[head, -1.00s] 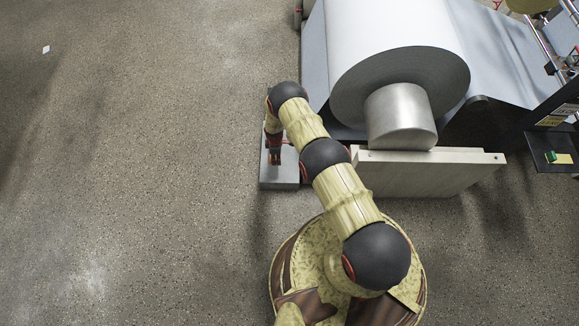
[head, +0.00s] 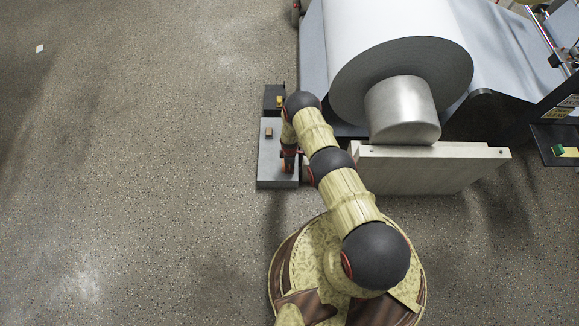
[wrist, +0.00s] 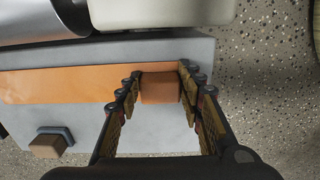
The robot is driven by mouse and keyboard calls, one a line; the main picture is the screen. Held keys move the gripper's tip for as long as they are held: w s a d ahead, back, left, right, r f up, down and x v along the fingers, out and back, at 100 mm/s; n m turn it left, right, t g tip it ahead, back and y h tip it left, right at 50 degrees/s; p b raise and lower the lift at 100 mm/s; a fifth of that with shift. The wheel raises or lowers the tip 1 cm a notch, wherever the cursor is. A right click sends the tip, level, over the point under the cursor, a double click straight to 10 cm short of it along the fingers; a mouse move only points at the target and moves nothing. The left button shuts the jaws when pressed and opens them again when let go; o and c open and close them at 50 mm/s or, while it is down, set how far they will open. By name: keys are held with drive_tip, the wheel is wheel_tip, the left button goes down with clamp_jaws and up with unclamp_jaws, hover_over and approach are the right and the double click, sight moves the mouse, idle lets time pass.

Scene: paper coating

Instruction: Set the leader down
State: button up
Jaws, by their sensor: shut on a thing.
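The leader shows in the wrist view as a flat orange strip (wrist: 60,84) along a pale grey platform, with an orange-brown block (wrist: 160,88) at its right part. My gripper (wrist: 160,72) is shut on this block, one finger on each side. Whether the block touches the platform I cannot tell. In the head view my gripper (head: 289,164) points down over the right side of the grey platform (head: 270,172). The leader is hidden there by my arm.
A small brown block in a dark holder (wrist: 48,143) sits on the platform's near left corner. A dark box (head: 272,97) stands beyond the platform. A big paper roll (head: 400,70) on a metal core and a pale beam (head: 430,165) lie to the right.

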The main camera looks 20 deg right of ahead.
drive_tip(key=o, duration=1.2)
drive_tip(key=shift+c, duration=0.2)
